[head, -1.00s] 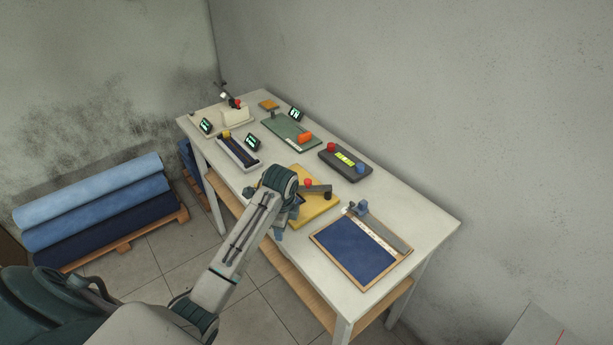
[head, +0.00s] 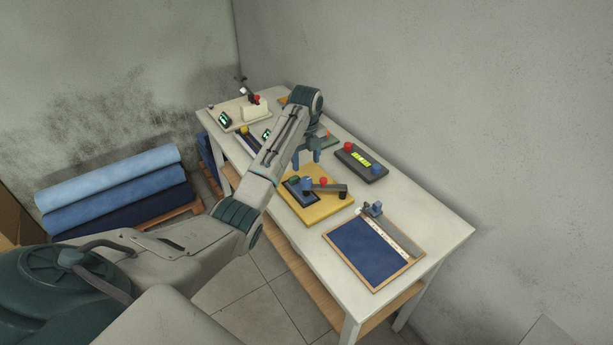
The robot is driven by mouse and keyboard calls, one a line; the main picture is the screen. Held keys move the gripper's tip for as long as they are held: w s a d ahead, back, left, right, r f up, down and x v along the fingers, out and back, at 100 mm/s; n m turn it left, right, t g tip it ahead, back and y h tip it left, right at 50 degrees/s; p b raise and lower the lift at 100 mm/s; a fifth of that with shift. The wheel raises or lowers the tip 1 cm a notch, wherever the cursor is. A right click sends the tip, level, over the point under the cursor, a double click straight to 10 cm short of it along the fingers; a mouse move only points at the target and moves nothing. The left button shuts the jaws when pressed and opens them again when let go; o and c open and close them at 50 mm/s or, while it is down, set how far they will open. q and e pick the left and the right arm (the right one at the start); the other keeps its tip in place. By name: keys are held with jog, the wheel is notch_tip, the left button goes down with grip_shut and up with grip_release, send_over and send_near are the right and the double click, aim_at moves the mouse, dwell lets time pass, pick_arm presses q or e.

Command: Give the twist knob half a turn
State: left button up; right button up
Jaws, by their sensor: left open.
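My left gripper (head: 307,160) is open. Its fingers point down above the far edge of a yellow board (head: 315,211), apart from the controls as far as I can see. The board carries a dark panel with a green part (head: 293,181) and a blue part (head: 306,184), plus a grey bar with a red button (head: 323,182) on it. Behind and to the right is a dark box (head: 361,163) with a red knob (head: 348,147), a blue knob (head: 376,168) and a lit yellow-green display. I cannot tell which part is the twist knob. My right gripper is not in view.
The white table (head: 437,232) stands along the wall. A framed blue pad (head: 365,252) with a ruler lies at its near end. At the far end are a cream block (head: 256,111) and small displays, partly hidden by my arm.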

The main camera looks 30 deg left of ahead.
aim_at(306, 180)
pick_arm(q)
notch_tip(306, 180, down, 6)
jog(key=shift+r+p, duration=0.1)
jog(key=shift+p, duration=0.9)
jog(key=shift+f, duration=0.85)
jog(key=c, duration=1)
